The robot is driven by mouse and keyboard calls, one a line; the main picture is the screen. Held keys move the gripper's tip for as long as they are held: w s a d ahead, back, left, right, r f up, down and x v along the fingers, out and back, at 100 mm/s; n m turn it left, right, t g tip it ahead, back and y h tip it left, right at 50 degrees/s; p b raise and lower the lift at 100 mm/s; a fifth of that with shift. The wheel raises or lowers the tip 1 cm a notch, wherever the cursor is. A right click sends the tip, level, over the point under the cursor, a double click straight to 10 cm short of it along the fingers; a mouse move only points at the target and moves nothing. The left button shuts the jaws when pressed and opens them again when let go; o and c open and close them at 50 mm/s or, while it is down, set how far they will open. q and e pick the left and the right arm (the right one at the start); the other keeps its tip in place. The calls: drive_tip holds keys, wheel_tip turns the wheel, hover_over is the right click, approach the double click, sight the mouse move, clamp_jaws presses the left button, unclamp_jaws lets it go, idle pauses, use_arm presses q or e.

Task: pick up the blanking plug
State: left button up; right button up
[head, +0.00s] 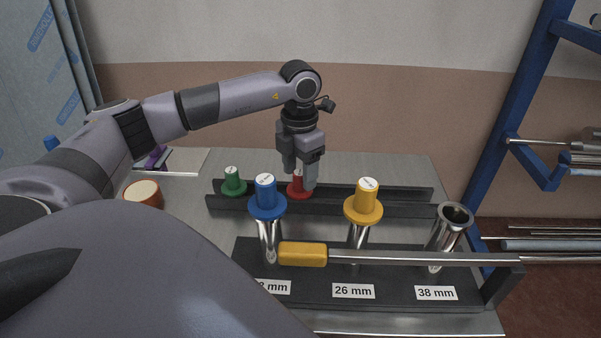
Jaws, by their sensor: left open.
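Several colored flanged plugs are in view. A red plug (296,190) stands on the dark rear rack (400,209), with a green plug (232,183) to its left. A blue plug (265,196) sits on the metal tube at the left of the front holder, and a yellow plug (365,200) sits on the tube above the 26 mm label. The tube (455,217) above the 38 mm label has an open top. My left gripper (300,178) points down over the red plug, open, its fingers partly hiding it; contact cannot be told. My right gripper is not in view.
A yellow-handled rod (303,254) lies across the front of the dark holder (400,293). An orange-brown round container (144,193) stands at the left. A blue rack (510,130) with metal bars stands at the right.

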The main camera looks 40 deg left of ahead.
use_arm(q)
drive_tip(key=shift+f, duration=0.9)
drive_tip(key=shift+c, duration=0.6)
clamp_jaws()
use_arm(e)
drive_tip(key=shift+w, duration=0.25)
use_arm(q)
drive_tip(key=shift+r, duration=0.15)
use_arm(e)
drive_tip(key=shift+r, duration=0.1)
